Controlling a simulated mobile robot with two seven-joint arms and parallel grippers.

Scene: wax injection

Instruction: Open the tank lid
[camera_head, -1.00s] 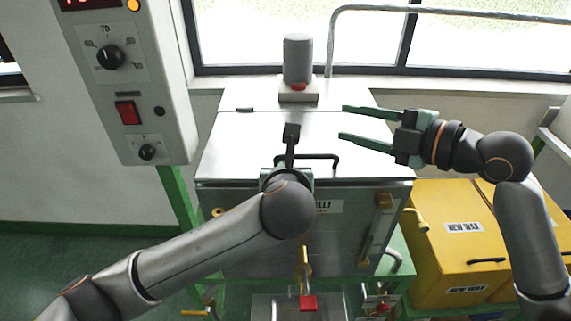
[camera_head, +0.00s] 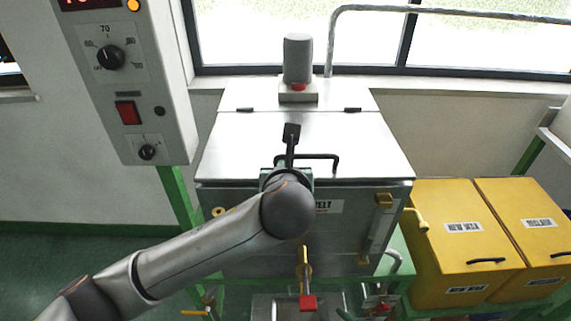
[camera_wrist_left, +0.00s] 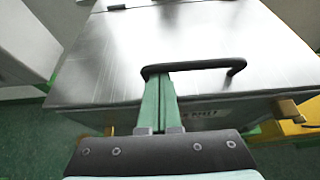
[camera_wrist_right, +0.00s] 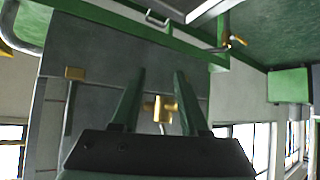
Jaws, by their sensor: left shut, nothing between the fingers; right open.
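The tank lid (camera_head: 297,138) is a flat steel plate lying shut on the tank (camera_head: 345,246), hinged at the back. Its black bar handle (camera_head: 320,157) is near the front edge and also shows in the left wrist view (camera_wrist_left: 205,66). My left gripper (camera_wrist_left: 160,80) is shut and empty, its green fingertips at the left end of the handle; whether they touch it I cannot tell. In the head view, my left arm hides the fingertips. My right gripper (camera_wrist_right: 161,76) is open and empty, low in front of the tank, facing a brass valve (camera_wrist_right: 160,108).
A grey cylinder (camera_head: 298,60) stands behind the lid. A control box (camera_head: 125,85) hangs at the left. Yellow wax bins (camera_head: 464,250) stand at the right. A red-handled tap (camera_head: 307,302) juts out from the tank front. The space above the lid is clear.

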